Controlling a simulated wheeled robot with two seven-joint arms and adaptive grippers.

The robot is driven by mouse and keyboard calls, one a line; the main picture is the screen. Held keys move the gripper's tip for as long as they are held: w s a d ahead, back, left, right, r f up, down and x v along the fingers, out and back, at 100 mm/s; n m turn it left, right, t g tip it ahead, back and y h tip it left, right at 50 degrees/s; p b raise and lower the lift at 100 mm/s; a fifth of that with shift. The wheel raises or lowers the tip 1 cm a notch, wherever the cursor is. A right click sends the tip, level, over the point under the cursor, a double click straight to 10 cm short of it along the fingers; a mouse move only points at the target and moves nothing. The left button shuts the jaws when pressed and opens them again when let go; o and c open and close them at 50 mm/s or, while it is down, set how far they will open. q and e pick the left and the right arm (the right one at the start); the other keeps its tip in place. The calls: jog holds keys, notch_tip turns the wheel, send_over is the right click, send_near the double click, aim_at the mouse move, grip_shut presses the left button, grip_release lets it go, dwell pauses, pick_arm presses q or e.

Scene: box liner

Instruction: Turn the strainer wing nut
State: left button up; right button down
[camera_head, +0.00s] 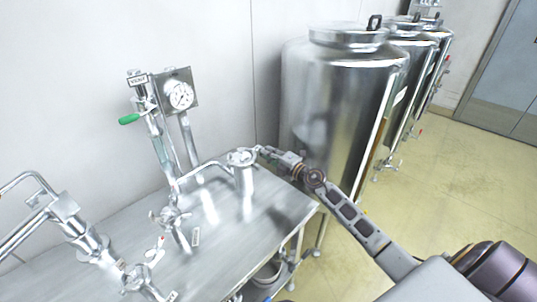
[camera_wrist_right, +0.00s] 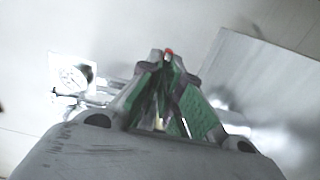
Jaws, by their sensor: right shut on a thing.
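The strainer (camera_head: 244,182) is an upright steel cylinder on the bench, with a round lid on top. My right gripper (camera_head: 262,151) reaches in from the right, with its fingertips at the right edge of that lid. Its green-padded fingers also show in the right wrist view (camera_wrist_right: 168,75), closed together at the tips around something small. A small red spot shows at the tips. The wing nut is mostly hidden by the fingers and too small to make out clearly. My left gripper is not in view.
A gauge (camera_head: 180,95) and a green-handled vent valve (camera_head: 130,118) stand at the back left of the steel bench (camera_head: 225,255). More pipes and valves fill the left side. A large steel tank (camera_head: 335,110) stands close behind my right gripper.

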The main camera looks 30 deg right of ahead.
jog(key=shift+n, duration=0.5)
jog(key=shift+f+n+b, duration=0.1)
jog(key=shift+n+b, duration=1.15)
jog(key=shift+n, duration=7.75)
jog(key=c, duration=1.6)
grip_release()
